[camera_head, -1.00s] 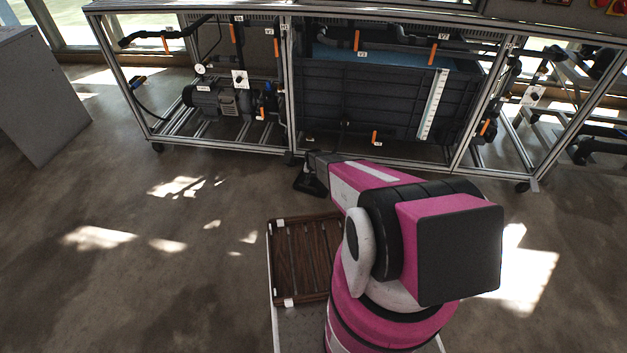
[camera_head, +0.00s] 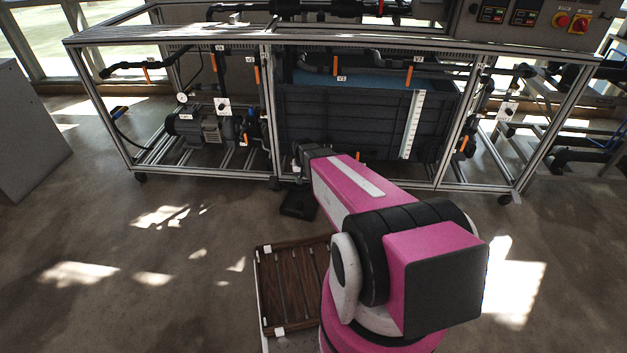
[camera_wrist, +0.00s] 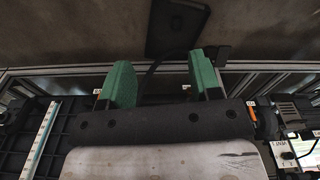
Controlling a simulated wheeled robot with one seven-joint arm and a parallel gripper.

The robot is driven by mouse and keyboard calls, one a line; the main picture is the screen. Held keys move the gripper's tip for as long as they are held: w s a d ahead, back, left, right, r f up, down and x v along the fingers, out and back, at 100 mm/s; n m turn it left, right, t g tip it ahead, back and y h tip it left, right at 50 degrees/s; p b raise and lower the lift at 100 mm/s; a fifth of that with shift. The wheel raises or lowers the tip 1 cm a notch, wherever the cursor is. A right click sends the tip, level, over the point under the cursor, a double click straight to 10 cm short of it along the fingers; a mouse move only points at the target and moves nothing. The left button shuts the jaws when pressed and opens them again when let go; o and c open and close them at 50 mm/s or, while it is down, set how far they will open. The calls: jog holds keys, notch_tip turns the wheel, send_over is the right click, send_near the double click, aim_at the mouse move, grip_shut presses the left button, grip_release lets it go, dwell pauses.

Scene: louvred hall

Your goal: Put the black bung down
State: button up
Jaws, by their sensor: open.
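My gripper (camera_wrist: 161,82) has two green fingertips, spread apart with no object between them. In the head view, my gripper (camera_head: 299,156) is small and partly hidden by my own wrist, in front of the lower part of the rig. I cannot pick out the black bung with certainty in either view. A flat, dark, squarish object (camera_head: 298,204) lies on the floor in front of the rig, below my gripper. It also shows beyond the fingers in the wrist view (camera_wrist: 178,25), with a dark cable-like curve near it. I cannot tell what it is.
A metal-framed rig (camera_head: 200,172) spans the back, holding a dark tank (camera_head: 340,118), a pump (camera_head: 200,127) and orange-handled valves. A slatted brown tray (camera_head: 290,285) sits beside my arm. A grey cabinet (camera_head: 30,130) stands left. Floor at left is clear.

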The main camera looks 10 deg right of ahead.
jog(key=s+r+n+g, duration=0.1)
jog(key=s+r, duration=1.6)
jog(key=s, duration=0.2)
jog(key=shift+s+n, duration=0.15)
jog(key=shift+n, duration=0.25)
jog(key=shift+d+f, duration=0.1)
